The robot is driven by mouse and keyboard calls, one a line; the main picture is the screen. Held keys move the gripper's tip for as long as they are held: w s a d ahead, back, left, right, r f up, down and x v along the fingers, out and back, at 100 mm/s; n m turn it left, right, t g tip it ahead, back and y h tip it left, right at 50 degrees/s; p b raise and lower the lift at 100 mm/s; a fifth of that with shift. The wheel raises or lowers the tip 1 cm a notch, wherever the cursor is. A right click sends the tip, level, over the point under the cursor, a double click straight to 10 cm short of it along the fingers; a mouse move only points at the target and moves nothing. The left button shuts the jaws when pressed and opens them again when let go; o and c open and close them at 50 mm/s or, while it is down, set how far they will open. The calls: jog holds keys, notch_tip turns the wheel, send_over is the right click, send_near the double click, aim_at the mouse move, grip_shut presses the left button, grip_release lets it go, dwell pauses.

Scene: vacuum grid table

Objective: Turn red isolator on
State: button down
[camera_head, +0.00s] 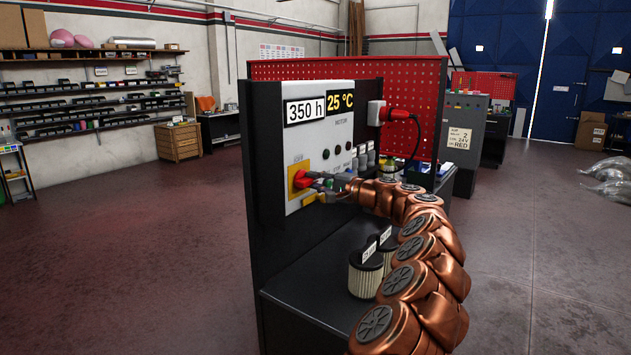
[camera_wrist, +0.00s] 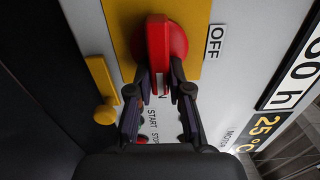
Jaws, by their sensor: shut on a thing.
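The red isolator (camera_head: 300,179) is a rotary handle on a yellow plate at the lower left of the grey-white control panel. In the wrist view the red isolator (camera_wrist: 160,52) shows large at the top, with the OFF label (camera_wrist: 215,42) to its right. My gripper (camera_head: 318,181) is at the isolator in the head view. In the wrist view my gripper (camera_wrist: 160,82) has its two fingers on either side of the handle's lower end, shut on it. The fingers partly hide the ON label below the handle.
A yellow knob (camera_wrist: 105,114) is beside the plate, left of my fingers in the wrist view. The panel (camera_head: 330,135) also carries START and STOP buttons and displays. Two filter cartridges (camera_head: 364,275) stand on the bench below, close to my arm. Open floor (camera_head: 150,260) lies left.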

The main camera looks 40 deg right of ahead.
jog(key=shift+d, duration=0.1)
jog(key=c, duration=1.1)
grip_release()
jog(key=shift+s, duration=0.1)
jog(key=v, duration=1.1)
jog(key=shift+s+d, duration=0.1)
jog(key=shift+s, duration=0.3)
